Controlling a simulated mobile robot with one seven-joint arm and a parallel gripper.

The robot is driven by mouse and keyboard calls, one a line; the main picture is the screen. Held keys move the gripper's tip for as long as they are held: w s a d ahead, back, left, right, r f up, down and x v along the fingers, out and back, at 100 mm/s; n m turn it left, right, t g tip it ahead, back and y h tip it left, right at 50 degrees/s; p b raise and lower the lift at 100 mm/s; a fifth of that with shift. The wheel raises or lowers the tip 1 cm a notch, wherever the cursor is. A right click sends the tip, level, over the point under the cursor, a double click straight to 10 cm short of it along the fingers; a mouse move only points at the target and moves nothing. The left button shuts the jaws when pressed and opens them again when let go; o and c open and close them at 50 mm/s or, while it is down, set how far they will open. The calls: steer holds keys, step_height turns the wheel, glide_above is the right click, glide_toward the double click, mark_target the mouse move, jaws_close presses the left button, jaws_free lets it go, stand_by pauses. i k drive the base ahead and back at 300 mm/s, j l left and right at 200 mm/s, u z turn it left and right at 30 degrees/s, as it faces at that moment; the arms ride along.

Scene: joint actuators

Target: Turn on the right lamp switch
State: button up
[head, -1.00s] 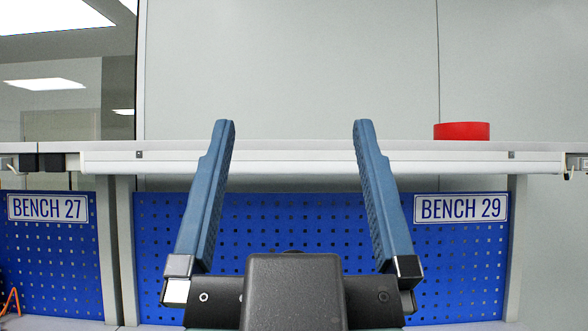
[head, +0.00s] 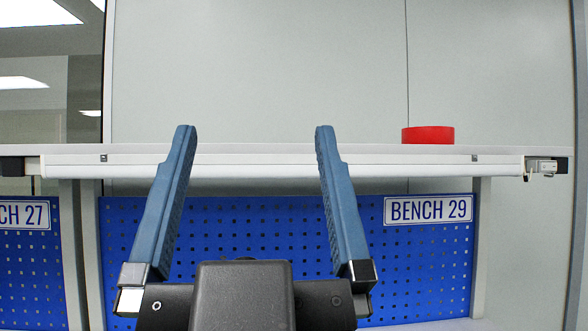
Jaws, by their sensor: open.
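My gripper (head: 250,135) is open and empty in the middle of the head view, its two blue fingers pointing up and forward. A long white lamp bar (head: 300,170) runs under the shelf edge behind the fingers. At its right end is a small white and grey fitting (head: 546,167), which looks like the right lamp switch; its setting is too small to tell. A dark block (head: 14,166) is at the left end of the bar. My gripper is to the left of the right fitting and apart from it.
A red round object (head: 428,135) stands on the shelf (head: 350,149). Below is a blue perforated panel (head: 420,260) with a BENCH 29 sign (head: 428,209). A BENCH 27 sign (head: 24,215) is at the left edge. A grey upright (head: 581,150) stands at the far right.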

mark_target(552, 167)
steer(key=z, duration=1.25)
steer(key=i+l+z, duration=0.1)
steer(key=i+z, duration=0.4)
steer(key=i, duration=0.1)
